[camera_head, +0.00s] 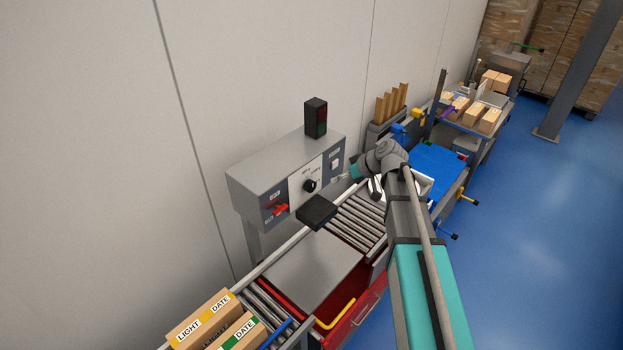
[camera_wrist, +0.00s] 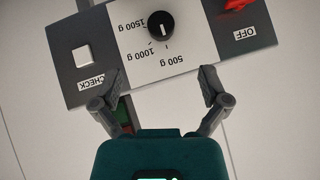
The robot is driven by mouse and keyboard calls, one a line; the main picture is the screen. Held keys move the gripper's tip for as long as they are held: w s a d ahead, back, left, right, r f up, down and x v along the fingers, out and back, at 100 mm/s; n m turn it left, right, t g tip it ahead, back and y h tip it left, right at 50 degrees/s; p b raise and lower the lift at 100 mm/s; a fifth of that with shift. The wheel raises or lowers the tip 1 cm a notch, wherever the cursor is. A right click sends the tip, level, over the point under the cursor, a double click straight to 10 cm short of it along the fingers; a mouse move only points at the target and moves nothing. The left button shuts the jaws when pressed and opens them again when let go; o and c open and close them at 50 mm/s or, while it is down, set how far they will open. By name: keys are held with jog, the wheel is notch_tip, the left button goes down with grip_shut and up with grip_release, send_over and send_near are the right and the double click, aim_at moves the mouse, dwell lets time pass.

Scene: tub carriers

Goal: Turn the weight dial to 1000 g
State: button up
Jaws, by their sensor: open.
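The weight dial (camera_head: 310,186) is a round black knob on the white plate of a grey control box. The wrist view shows the dial (camera_wrist: 160,26) upside down, with labels 500 g, 1000 g and 1500 g around it. Its short white mark runs roughly vertical in that view and seems to point toward the 500 g side. My gripper (camera_wrist: 162,82) is open and empty, its fingers spread wide in front of the panel, apart from the dial. In the head view my gripper (camera_head: 348,177) is right of the dial, its fingertips small.
A red switch (camera_head: 275,209) marked OFF and a pale CHECK button (camera_head: 334,163) flank the dial. A black block (camera_head: 316,211) projects below it. A dark signal lamp (camera_head: 316,118) stands on the box. A roller conveyor (camera_head: 357,222) and a grey plate (camera_head: 312,266) lie below.

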aim_at(313, 186)
jog(key=shift+w+a+r, duration=0.1)
jog(key=shift+w+r, duration=0.15)
jog(key=shift+r, duration=0.1)
jog(key=shift+f, duration=0.1)
jog(key=b+x, duration=0.9)
jog(key=x, duration=0.4)
jog(key=shift+w+a, duration=0.15)
jog(key=shift+a, duration=0.15)
jog(key=shift+c, duration=0.2)
jog(key=c, duration=1.1)
